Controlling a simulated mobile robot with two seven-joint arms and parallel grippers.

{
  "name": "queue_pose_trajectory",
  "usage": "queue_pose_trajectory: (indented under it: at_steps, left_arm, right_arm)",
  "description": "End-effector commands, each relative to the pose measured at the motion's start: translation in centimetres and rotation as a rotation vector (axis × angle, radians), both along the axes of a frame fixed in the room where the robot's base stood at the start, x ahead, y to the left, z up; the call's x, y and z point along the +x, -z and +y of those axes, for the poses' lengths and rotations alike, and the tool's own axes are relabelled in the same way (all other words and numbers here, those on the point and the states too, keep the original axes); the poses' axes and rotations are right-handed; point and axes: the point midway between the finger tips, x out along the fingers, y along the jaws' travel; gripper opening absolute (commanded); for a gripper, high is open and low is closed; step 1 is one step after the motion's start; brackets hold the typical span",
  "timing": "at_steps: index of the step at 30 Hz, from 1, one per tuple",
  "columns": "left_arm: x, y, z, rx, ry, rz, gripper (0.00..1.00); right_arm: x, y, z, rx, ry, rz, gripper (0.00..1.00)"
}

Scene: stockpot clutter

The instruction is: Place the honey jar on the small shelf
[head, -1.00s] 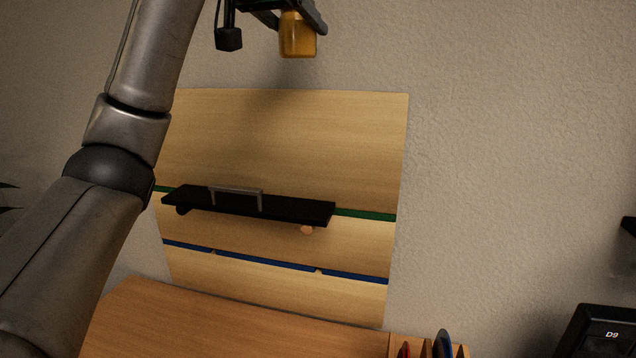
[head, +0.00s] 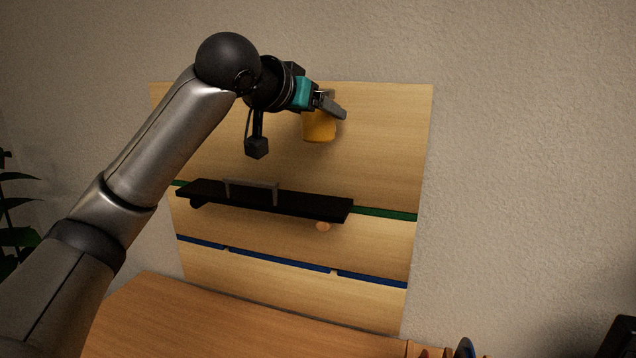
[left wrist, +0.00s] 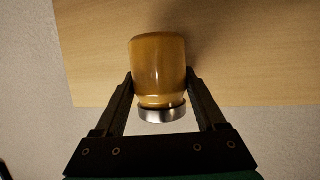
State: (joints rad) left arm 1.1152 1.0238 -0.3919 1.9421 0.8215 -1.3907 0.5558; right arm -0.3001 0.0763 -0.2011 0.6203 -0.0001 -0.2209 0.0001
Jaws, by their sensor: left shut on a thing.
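The honey jar (head: 319,128) is amber, and in the left wrist view the jar (left wrist: 158,68) shows a silver lid at the gripper side. My left gripper (head: 330,105) is shut on the jar and holds it in the air in front of the wooden wall panel. The small shelf (head: 300,203) is a black board fixed to the panel, below the held jar. In the left wrist view the fingers (left wrist: 160,90) press the jar from both sides. My right gripper is not in view.
A grey metal bracket (head: 251,187) stands on the shelf's left part; the shelf's right part is bare. A wooden table (head: 200,320) lies below. A wooden rack (head: 428,349) is at the bottom edge. A dark object (head: 618,338) is at lower right.

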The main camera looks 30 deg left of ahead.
Motion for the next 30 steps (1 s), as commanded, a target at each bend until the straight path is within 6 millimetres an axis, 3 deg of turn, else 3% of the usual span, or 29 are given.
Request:
queue_pose_trajectory:
  at_steps: [3,9,17,24,30]
  left_arm:
    - [-0.1,3.1,0.0,0.003,0.0,0.001,0.0]
    - [-0.1,6.7,0.0,0.001,-0.001,0.0,0.0]
    - [0.0,8.3,0.0,0.0,0.001,-0.004,0.0]
    - [0.0,11.4,0.0,0.002,0.002,-0.001,0.0]
    - [0.0,11.3,0.0,0.0,0.001,-0.005,0.0]
  right_arm:
    - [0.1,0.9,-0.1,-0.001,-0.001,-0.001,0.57]
    - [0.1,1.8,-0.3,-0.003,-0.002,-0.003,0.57]
    - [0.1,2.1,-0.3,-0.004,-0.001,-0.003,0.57]
    - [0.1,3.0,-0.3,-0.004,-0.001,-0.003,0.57]
    - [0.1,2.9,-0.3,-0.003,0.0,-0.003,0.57]
